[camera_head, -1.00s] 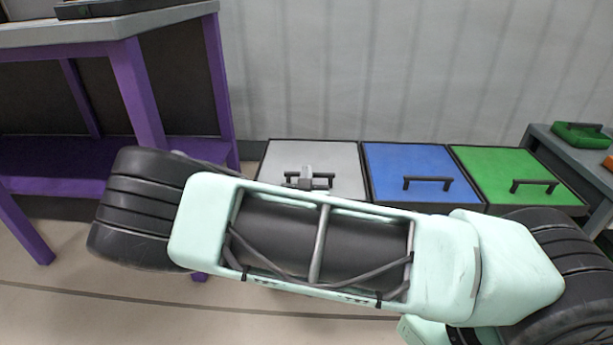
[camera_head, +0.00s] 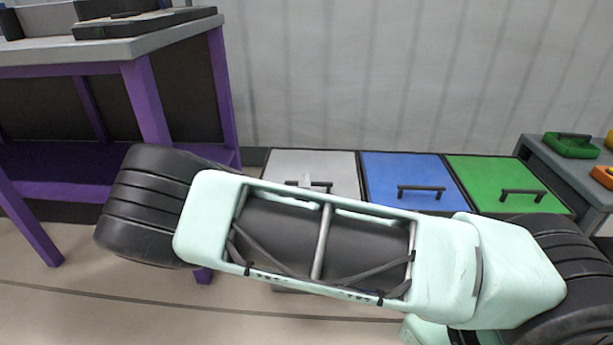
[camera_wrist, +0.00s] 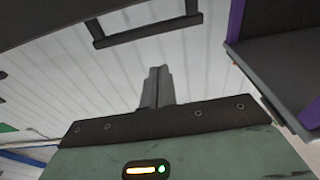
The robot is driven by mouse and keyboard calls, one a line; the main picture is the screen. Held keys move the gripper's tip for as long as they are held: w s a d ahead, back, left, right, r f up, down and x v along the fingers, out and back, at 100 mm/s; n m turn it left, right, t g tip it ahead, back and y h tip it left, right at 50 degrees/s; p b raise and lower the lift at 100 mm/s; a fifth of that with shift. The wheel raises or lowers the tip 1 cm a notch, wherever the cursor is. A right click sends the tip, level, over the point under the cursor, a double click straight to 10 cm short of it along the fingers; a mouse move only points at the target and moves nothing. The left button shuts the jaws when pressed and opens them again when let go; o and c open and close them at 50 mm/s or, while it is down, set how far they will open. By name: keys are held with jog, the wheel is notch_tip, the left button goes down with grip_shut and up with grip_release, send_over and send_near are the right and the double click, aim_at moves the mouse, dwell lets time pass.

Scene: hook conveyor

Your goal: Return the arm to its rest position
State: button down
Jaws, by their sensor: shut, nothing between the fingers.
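My arm stretches across the lower half of the head view, its pale green link in front of the bins and floor. My gripper (camera_wrist: 157,86) shows in the wrist view with its two grey fingers together and nothing between them. In the head view, a small light-grey shape by the white lid's handle may be its tip; most of the gripper is hidden behind my arm. In the wrist view a dark panel with a black bar handle (camera_wrist: 145,30) is beyond the fingers, apart from them as far as I can tell.
Three lidded bins stand against the wall: white (camera_head: 335,165), blue (camera_head: 405,175) and green (camera_head: 500,178), all with lids down. A purple-legged table (camera_head: 150,95) is at left. A grey table (camera_head: 575,175) at right holds a green tray (camera_head: 571,147) and an orange item.

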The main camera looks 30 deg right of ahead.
jog(key=s+a+f+g+y+p, duration=0.1)
jog(key=s+a+f+g+y, duration=0.3)
jog(key=a, duration=0.3)
jog(key=s+a+f+g+y, duration=0.35)
jog(key=s+a, duration=0.25)
jog(key=a, duration=0.2)
jog(key=s+a+r+n+g+y, duration=0.6)
jog(key=s+a+r+n, duration=0.3)
jog(key=s+r, duration=0.35)
jog(key=s+d+r+n+g+h, duration=0.25)
jog(key=s+d+r+n, duration=0.25)
jog(key=s+r, duration=0.45)
notch_tip(320, 180, up, 36)
jog(key=p, duration=3.7)
jog(key=shift+s+d, duration=0.15)
jog(key=shift+s, duration=0.05)
